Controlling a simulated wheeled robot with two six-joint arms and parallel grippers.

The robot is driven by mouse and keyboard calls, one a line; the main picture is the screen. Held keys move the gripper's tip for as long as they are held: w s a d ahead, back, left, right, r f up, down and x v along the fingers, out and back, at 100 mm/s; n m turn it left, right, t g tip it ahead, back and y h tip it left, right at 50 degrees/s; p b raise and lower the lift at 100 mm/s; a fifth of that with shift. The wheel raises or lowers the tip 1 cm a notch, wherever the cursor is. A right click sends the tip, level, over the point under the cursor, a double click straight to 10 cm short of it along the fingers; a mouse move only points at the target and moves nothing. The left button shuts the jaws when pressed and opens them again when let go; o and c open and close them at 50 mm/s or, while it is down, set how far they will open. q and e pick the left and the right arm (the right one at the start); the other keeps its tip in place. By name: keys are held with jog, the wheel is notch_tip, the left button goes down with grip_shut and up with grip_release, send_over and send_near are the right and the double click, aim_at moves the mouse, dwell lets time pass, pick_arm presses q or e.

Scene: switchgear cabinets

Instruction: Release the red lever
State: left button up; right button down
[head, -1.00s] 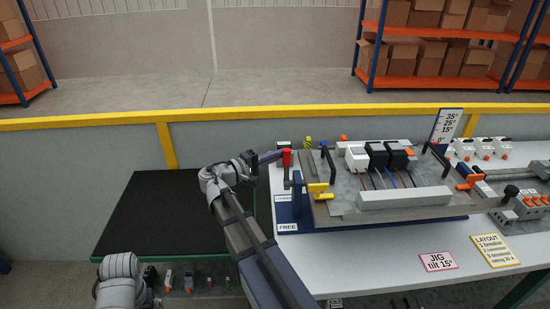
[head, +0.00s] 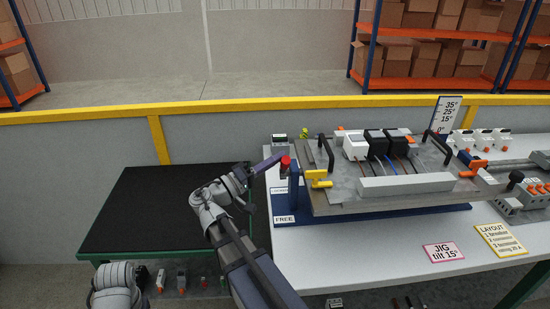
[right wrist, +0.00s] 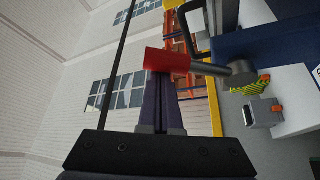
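The red lever (head: 285,163) stands at the left end of the tilting jig (head: 345,205), beside a blue post and above the FREE label (head: 285,219). In the right wrist view its red handle (right wrist: 168,62) lies across the tips of my right gripper, with its grey shaft running right to a dark pivot. My right gripper (head: 279,158) reaches in from the left at the handle. Its two fingers (right wrist: 160,90) are together with only a thin gap, and the handle covers their tips. The handle appears in front of them, not between them. My left gripper is out of view.
A yellow handle (head: 319,179) sits just right of the lever. White and black devices (head: 373,145) with wires are on the jig plate. A small white device (head: 279,142) stands behind the lever. A dark mat (head: 140,212) lies clear at left.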

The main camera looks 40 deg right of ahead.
jog(key=shift+s+a+f, duration=0.2)
jog(key=shift+s, duration=0.15)
dwell(0.4)
jog(key=w+d+r+p, duration=0.1)
jog(key=w+r+p, duration=0.2)
jog(key=f+b+v, duration=0.1)
jog(key=b+v, duration=0.3)
jog(key=v, duration=0.6)
jog(key=shift+w+f, duration=0.15)
jog(key=shift+w, duration=0.15)
jog(key=shift+d, duration=0.1)
